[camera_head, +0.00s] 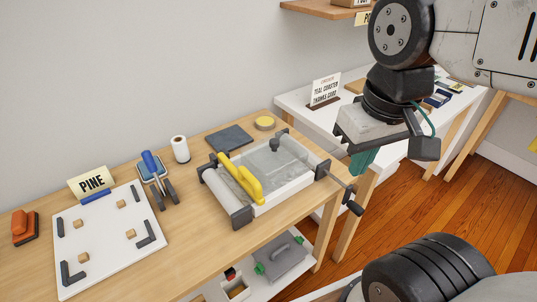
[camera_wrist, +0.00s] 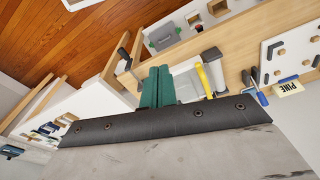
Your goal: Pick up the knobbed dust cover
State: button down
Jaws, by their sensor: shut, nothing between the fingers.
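What looks like the knobbed dust cover is a grey, see-through panel (camera_head: 266,164) with a dark knob (camera_head: 275,144) near its far edge. It lies over a white tray (camera_head: 290,192) on the wooden bench. My gripper (camera_head: 361,162) is to the right of the tray and above it, apart from the cover. Its teal fingers are together and empty.
A yellow-handled tool (camera_head: 241,178) and a pale roller (camera_head: 228,192) lie left of the panel. A crank (camera_head: 350,200) juts out at the right. A grey handled lid (camera_head: 282,258) rests on the lower shelf. A white table (camera_head: 312,116) stands behind; a shelf (camera_head: 325,9) hangs above.

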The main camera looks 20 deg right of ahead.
aim_at(273, 159)
jog(key=z, duration=3.35)
jog(key=k, duration=0.7)
jog(key=u, duration=1.4)
